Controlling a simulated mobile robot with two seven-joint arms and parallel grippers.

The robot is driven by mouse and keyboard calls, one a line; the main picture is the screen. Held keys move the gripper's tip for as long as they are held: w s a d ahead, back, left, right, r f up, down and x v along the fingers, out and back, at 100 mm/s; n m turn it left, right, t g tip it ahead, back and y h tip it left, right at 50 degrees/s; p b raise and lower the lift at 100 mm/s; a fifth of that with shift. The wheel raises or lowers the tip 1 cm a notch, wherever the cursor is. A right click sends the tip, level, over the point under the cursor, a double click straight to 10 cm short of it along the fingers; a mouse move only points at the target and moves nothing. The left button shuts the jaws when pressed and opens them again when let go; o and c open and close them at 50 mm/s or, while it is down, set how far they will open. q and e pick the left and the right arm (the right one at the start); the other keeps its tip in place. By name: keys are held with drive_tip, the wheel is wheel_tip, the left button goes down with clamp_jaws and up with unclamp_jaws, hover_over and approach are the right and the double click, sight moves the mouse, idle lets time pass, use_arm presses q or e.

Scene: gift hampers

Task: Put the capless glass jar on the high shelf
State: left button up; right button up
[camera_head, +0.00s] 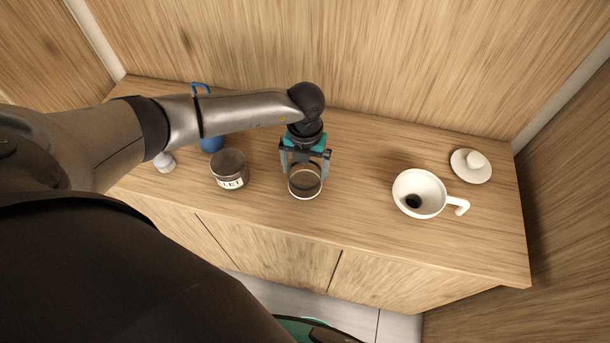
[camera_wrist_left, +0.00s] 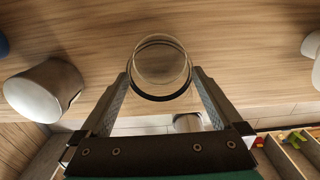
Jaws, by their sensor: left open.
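The glass jar (camera_head: 305,183), clear with a round open rim and no lid, stands on the wooden counter (camera_head: 350,220) near its front edge. My left gripper (camera_head: 305,168) reaches down over it from behind, fingers apart. In the left wrist view, the jar (camera_wrist_left: 160,62) sits between and just beyond the tips of the open gripper (camera_wrist_left: 160,78). I cannot tell whether either finger touches the glass. My right gripper is in neither view. I see no high shelf.
A dark labelled jar (camera_head: 229,170) stands left of the glass jar. A blue mug (camera_head: 211,143) and a small whitish item (camera_head: 164,162) are partly behind my arm. A white cup with a handle (camera_head: 420,193) and a white lid (camera_head: 471,165) are at right. The counter between is clear.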

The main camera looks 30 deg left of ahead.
use_arm(q)
drive_tip(key=c, duration=1.2)
drive_tip(key=shift+r, duration=0.15)
wheel_tip(320, 180, up, 20)
drive_tip(key=b, duration=0.1)
drive_tip(key=shift+f, duration=0.2)
